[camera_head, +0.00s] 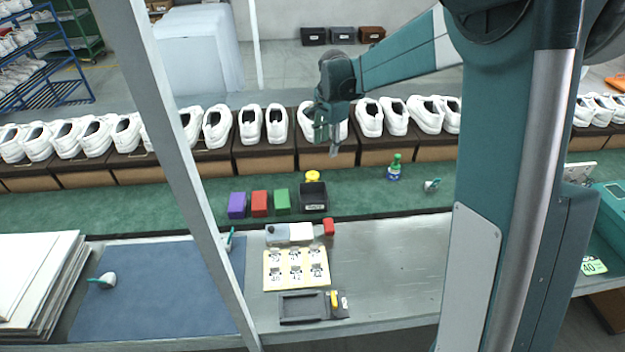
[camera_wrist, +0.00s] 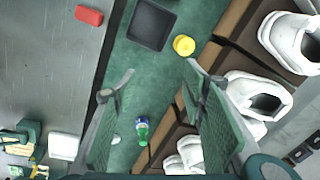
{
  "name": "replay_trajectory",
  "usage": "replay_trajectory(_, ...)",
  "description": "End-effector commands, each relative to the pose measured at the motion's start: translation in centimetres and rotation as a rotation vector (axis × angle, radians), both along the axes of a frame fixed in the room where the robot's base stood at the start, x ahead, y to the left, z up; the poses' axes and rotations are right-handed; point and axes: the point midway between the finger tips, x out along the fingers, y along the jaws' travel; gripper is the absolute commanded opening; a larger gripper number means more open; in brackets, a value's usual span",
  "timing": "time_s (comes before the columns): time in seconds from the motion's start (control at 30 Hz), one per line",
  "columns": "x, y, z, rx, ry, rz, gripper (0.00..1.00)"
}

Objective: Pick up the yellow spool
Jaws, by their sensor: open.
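The yellow spool (camera_head: 313,176) stands on the green surface just behind a black tray (camera_head: 313,197), in front of the row of shoes. It also shows in the wrist view (camera_wrist: 184,45), beside the corner of the black tray (camera_wrist: 152,24). My gripper (camera_head: 327,140) is above and behind the spool in the head view, in front of the white shoes. In the wrist view my gripper (camera_wrist: 160,82) has its two fingers spread wide with nothing between their tips. The spool lies beyond the fingertips, apart from them.
White shoes (camera_head: 277,124) stand in a row on brown boxes behind. Purple (camera_head: 236,205), red (camera_head: 260,203) and green (camera_head: 282,201) blocks stand left of the tray. A green bottle (camera_head: 394,168) stands to the right. A pale post (camera_head: 190,190) crosses the left side.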

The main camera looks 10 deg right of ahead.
Motion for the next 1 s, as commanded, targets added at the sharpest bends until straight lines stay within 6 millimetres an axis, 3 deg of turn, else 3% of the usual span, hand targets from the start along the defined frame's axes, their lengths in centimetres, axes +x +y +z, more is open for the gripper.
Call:
replay_trajectory(0.6, 7.7, 2.4, -10.5, 0.019, 0.105, -0.252, 0.42)
replay_trajectory(0.8, 9.5, 3.1, -13.9, 0.017, 0.134, -0.325, 0.42)
replay_trajectory(1.0, 10.3, 3.4, -15.9, 0.017, 0.15, -0.37, 0.42)
